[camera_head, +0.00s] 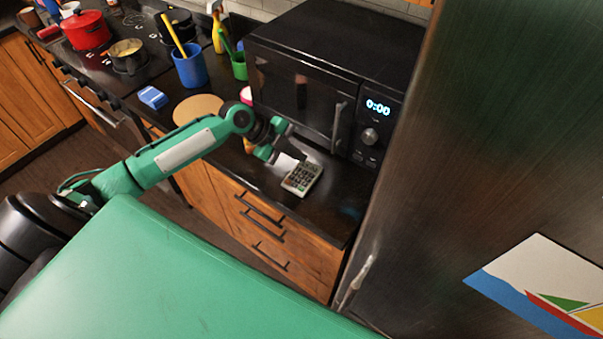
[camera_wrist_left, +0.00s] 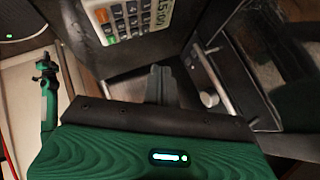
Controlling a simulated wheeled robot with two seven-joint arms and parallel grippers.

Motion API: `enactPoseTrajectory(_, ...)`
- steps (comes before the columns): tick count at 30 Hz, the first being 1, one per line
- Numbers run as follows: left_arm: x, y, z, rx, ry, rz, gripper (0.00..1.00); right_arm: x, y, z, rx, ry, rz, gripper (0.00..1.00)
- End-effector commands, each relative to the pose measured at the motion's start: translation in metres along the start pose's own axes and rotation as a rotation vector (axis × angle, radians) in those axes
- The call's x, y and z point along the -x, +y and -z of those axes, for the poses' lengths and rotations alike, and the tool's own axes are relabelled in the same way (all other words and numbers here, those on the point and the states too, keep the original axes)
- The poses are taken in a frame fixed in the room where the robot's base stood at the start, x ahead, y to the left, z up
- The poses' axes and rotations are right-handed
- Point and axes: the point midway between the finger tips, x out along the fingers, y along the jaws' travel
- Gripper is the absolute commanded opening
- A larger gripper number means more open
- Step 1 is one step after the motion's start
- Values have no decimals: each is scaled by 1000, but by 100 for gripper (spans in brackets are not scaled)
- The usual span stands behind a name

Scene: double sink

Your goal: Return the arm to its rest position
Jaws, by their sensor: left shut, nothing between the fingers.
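My left arm, green with a white panel, reaches in from the left in the head view. Its gripper (camera_head: 292,156) hangs over the dark counter in front of the black microwave (camera_head: 300,85). In the left wrist view the two grey fingers (camera_wrist_left: 161,84) are together with nothing between them. A calculator (camera_head: 302,178) lies on the counter just below and right of the gripper in the head view; it also shows in the left wrist view (camera_wrist_left: 128,18), apart from the fingers. My right gripper is not visible.
The microwave's handle (camera_head: 338,127) is close to the right of the gripper. A steel fridge (camera_head: 490,120) stands at the right. A round board (camera_head: 197,109), a blue sponge (camera_head: 152,97), a blue cup (camera_head: 190,68) and a red pot (camera_head: 85,30) lie farther left and back.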

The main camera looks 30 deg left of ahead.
Motion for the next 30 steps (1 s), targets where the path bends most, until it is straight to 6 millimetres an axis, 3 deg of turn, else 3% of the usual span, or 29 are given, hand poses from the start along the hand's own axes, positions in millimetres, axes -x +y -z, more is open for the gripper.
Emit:
enactPoseTrajectory(12, -1, 1, 0, 1, 0, -1, 0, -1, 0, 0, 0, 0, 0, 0)
enactPoseTrajectory(15, -9, 11, 6, 23, 0, -14, 0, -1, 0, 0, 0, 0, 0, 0)
enactPoseTrajectory(17, -19, 24, 14, 54, -5, -32, 0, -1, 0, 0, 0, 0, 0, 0)
enactPoseTrajectory(24, -62, 112, 70, 363, -115, -92, 0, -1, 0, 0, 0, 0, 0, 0)
enactPoseTrajectory(30, -59, 172, 104, 744, -290, -27, 0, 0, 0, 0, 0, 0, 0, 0)
